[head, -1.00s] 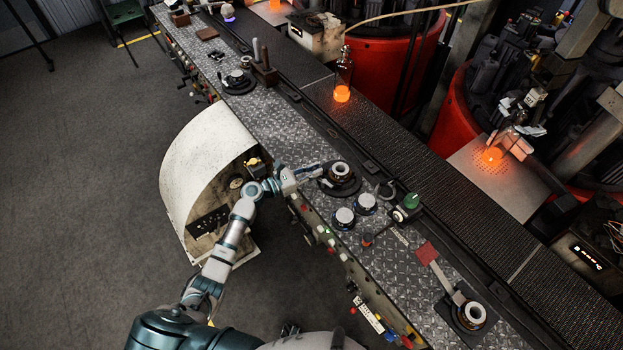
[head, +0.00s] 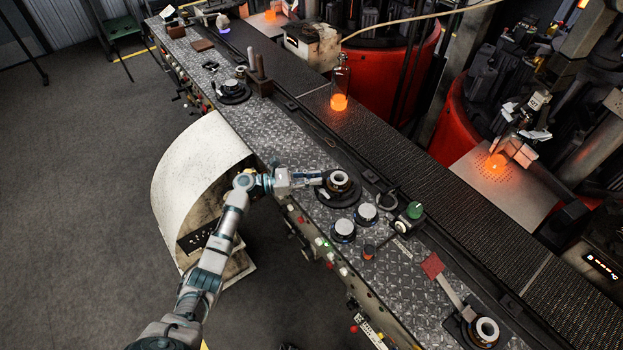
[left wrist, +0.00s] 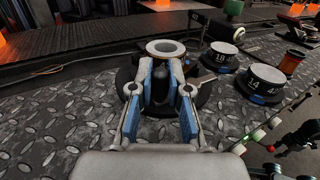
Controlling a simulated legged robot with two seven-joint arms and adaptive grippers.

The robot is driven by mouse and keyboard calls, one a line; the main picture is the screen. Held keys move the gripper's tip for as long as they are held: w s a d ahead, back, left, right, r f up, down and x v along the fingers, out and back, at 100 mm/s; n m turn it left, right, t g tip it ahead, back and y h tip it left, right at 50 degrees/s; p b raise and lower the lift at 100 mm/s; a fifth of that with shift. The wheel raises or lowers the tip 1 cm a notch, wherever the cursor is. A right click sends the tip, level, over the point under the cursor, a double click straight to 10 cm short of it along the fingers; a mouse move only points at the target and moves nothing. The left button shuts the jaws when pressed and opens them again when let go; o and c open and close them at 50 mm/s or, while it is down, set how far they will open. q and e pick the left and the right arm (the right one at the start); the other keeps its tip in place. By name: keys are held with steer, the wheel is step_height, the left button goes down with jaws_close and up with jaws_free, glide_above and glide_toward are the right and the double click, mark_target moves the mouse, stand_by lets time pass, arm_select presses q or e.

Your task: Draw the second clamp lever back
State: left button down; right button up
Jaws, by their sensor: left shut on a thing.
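The second clamp (head: 338,181), a round dark base with a pale ring on top, sits on the deck in the middle of the head view. The ring (left wrist: 166,48) also shows in the left wrist view. My left gripper (head: 320,178) reaches it from the left, low beside the ring. In the left wrist view its fingers (left wrist: 161,82) are shut on a dark rounded piece (left wrist: 160,86), taken to be the clamp lever's end. The rest of that lever is hidden by the fingers. My right gripper is not in view.
Two round numbered caps (head: 343,230) stand just below the clamp, with a green knob (head: 414,210) to their right. Another clamp (head: 484,331) with a red-ended lever (head: 433,266) is at lower right.

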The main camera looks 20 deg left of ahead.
arm_select(q)
steer(key=shift+d+f, duration=0.1)
steer(key=c, duration=1.1)
jaws_free()
steer(key=shift+d, duration=0.1)
steer(key=shift+c, duration=0.2)
steer(key=shift+w+d, duration=0.1)
steer(key=shift+w, duration=0.15)
steer(key=shift+s+a, duration=0.3)
steer(key=shift+a, duration=0.1)
steer(key=v, duration=1.1)
steer(key=shift+w+f, duration=0.1)
steer(key=shift+a, duration=0.1)
